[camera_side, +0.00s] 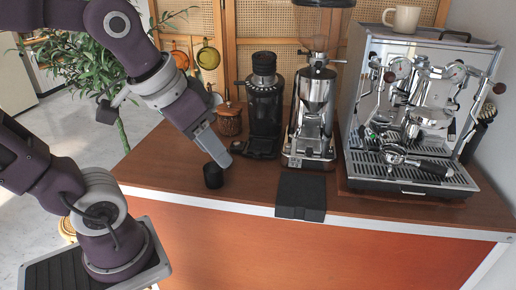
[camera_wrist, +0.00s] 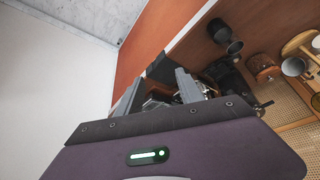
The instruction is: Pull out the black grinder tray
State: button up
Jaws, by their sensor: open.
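The black grinder (camera_side: 264,100) stands on the wooden counter, left of a chrome grinder. Its dark tray (camera_side: 258,153) juts forward at its base and appears to be in place. In the wrist view the black grinder (camera_wrist: 226,76) is dark and partly hidden behind my right finger; I cannot make out its tray there. My gripper (camera_side: 219,154) is open and empty, tilted downward, to the left of the black grinder and apart from the tray. In the wrist view its two fingers (camera_wrist: 158,78) stand apart at the picture's middle.
A small black cup (camera_side: 212,177) stands just below my fingertips. The chrome grinder (camera_side: 313,115) and espresso machine (camera_side: 415,110) stand to the right. A black mat (camera_side: 300,195) lies over the counter's front edge. A wooden-looking jar (camera_side: 229,122) is behind. The front left counter is clear.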

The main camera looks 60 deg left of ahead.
jog(key=w+a+f+n+y, duration=0.1)
jog(key=w+a+f, duration=0.1)
jog(key=w+a, duration=0.3)
jog(key=w+a+f+n, duration=0.1)
jog(key=w+a, duration=0.2)
jog(key=w, duration=0.4)
jog(key=n+g, duration=0.1)
jog(key=n, duration=0.2)
send_near(257, 152)
jog(key=shift+g+y, duration=0.3)
jog(key=x, duration=0.7)
jog(key=shift+w+d+f, duration=0.15)
jog(key=shift+w+f, duration=0.1)
jog(key=shift+w, duration=0.1)
jog(key=shift+w+f, duration=0.1)
jog(key=shift+f, duration=0.2)
jog(key=shift+c, duration=0.4)
grip_shut()
